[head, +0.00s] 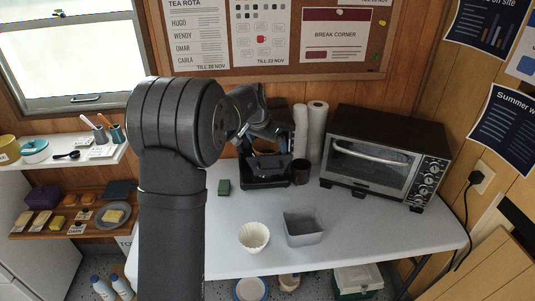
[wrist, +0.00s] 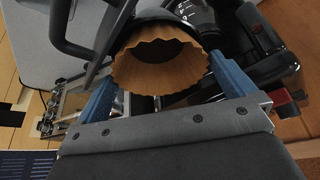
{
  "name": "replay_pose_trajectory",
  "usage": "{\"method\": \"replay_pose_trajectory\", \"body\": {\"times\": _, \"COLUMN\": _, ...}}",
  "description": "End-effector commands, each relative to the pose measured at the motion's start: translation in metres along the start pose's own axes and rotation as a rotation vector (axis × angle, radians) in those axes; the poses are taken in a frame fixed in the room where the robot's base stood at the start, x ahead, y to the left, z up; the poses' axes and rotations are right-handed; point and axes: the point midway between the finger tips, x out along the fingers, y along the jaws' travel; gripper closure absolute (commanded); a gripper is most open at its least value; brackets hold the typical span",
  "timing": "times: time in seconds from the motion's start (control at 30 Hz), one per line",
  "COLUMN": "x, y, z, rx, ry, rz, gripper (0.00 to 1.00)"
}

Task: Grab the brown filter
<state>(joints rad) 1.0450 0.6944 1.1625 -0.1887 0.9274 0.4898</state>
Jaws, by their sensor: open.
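The brown filter (wrist: 160,62), a fluted paper cup, shows in the wrist view with its wavy rim toward the camera. A dark rounded part is just behind it; I cannot tell whether the filter sits in it. My gripper (wrist: 162,80) is open, with one blue finger on the left of the filter and one on the right. Whether the fingers touch it is unclear.
A white fluted filter (head: 253,237) and a grey square tin (head: 304,230) stand at the table's front. A toaster oven (head: 385,158) is on the right.

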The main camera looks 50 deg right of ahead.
Motion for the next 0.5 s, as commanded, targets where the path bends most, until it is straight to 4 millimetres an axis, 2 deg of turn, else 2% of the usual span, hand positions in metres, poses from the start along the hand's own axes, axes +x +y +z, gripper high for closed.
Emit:
{"method": "replay_pose_trajectory", "body": {"times": 0.13, "x": -0.0007, "y": 0.0, "z": -0.0003, "rx": 0.0, "ry": 0.001, "rz": 0.0, "gripper": 0.0}}
{"method": "replay_pose_trajectory", "body": {"times": 0.23, "x": -0.0008, "y": -0.0001, "z": -0.0002, "rx": 0.0, "ry": 0.001, "rz": 0.0, "gripper": 0.2}}
{"method": "replay_pose_trajectory", "body": {"times": 0.27, "x": -0.0008, "y": -0.0001, "z": -0.0002, "rx": 0.0, "ry": 0.001, "rz": 0.0, "gripper": 0.22}}
{"method": "replay_pose_trajectory", "body": {"times": 0.5, "x": -0.001, "y": -0.0001, "z": -0.0003, "rx": 0.0, "ry": 0.001, "rz": 0.0, "gripper": 0.22}}
